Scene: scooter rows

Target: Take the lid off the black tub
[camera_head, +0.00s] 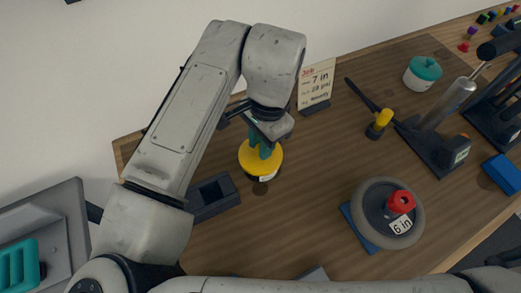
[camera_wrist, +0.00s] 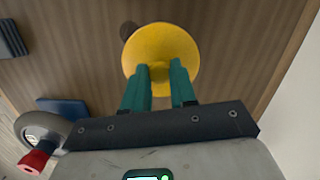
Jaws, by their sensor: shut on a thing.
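The yellow lid (camera_head: 259,158) is round and lies over the black tub (camera_head: 267,178), of which only a sliver of dark wall with a white label shows below the rim in the head view. My gripper (camera_head: 262,150) points down with its teal fingers shut on the lid's raised middle. In the wrist view the fingertips (camera_wrist: 161,70) close on the same yellow lid (camera_wrist: 163,42), which hides the tub there. I cannot tell whether the lid still sits on the tub's rim.
A dark open bin (camera_head: 212,197) stands left of the tub. A job card (camera_head: 317,83) stands behind it. A wheel (camera_head: 388,212) on a blue pad lies right front. A white jar with a teal lid (camera_head: 422,74) and a pump (camera_head: 450,110) are at the right.

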